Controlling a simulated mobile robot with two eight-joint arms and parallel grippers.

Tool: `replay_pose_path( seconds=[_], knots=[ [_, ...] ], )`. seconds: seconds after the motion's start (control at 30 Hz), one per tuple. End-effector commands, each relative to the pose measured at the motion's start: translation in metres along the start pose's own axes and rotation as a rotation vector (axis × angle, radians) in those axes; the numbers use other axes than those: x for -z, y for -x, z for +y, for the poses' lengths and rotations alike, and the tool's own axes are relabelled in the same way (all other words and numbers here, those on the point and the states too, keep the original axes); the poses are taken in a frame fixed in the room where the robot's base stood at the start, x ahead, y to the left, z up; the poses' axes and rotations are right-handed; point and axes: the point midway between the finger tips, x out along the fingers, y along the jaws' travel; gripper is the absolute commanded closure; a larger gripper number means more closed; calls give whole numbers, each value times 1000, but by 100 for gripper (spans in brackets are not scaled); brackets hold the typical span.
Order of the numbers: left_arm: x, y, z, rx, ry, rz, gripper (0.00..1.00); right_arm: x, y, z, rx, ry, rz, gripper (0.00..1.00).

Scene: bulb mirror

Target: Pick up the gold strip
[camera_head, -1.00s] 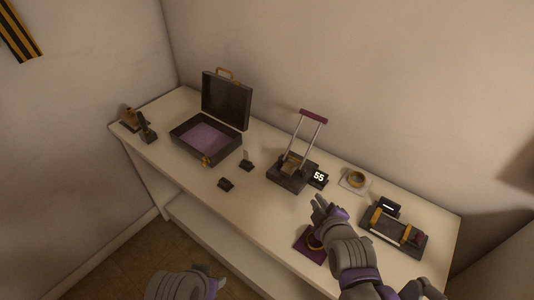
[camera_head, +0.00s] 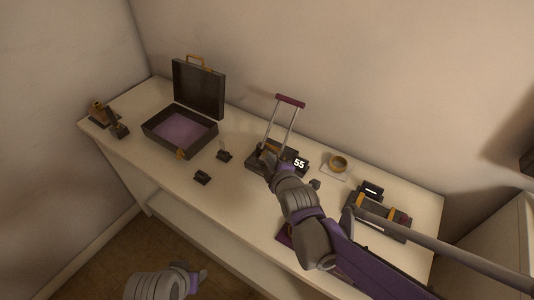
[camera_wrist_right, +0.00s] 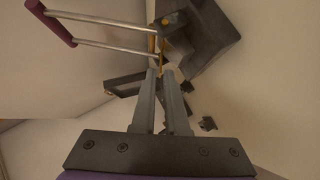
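A thin gold strip (camera_wrist_right: 162,62) shows in the right wrist view, just past and between my right fingertips, against the dark lever press. In the head view the lever press (camera_head: 258,158), with two silver rods and a dark red handle, stands at the middle of the table. My right gripper (camera_head: 268,166) reaches in over its base and hides part of it. In the wrist view my right gripper (camera_wrist_right: 160,74) has a narrow gap between its fingers, so it is open; I see no clear contact with the strip. My left gripper (camera_head: 192,280) is low, off the table's front; its fingers are unclear.
An open black case (camera_head: 180,132) with purple lining stands at left. A sign reading 55 (camera_head: 299,163), a gold ring on a pale square (camera_head: 338,163) and a black-gold device (camera_head: 376,213) are at right.

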Motion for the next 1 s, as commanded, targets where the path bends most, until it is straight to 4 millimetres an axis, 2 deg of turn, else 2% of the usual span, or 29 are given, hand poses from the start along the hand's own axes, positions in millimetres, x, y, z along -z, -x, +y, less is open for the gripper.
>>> replay_pose_path(
  seconds=[0.13, 0.3, 0.5, 0.6, 1.0],
  knots=[
    [-1, -2, 0, 0, 0, -1, 50, 1, -24, -1, 0, 1, 0, 89],
    [-1, -2, 0, 0, 0, -1, 50, 1, -37, -1, 0, 1, 0, 89],
    [-1, -2, 0, 0, 0, -1, 50, 1, -37, -1, 0, 0, 0, 89],
    [-1, -2, 0, 0, 0, -1, 50, 1, -37, -1, 0, 0, 0, 100],
    [-1, -2, 0, 0, 0, -1, 50, 1, -37, -1, 0, 0, 0, 100]
  ],
)
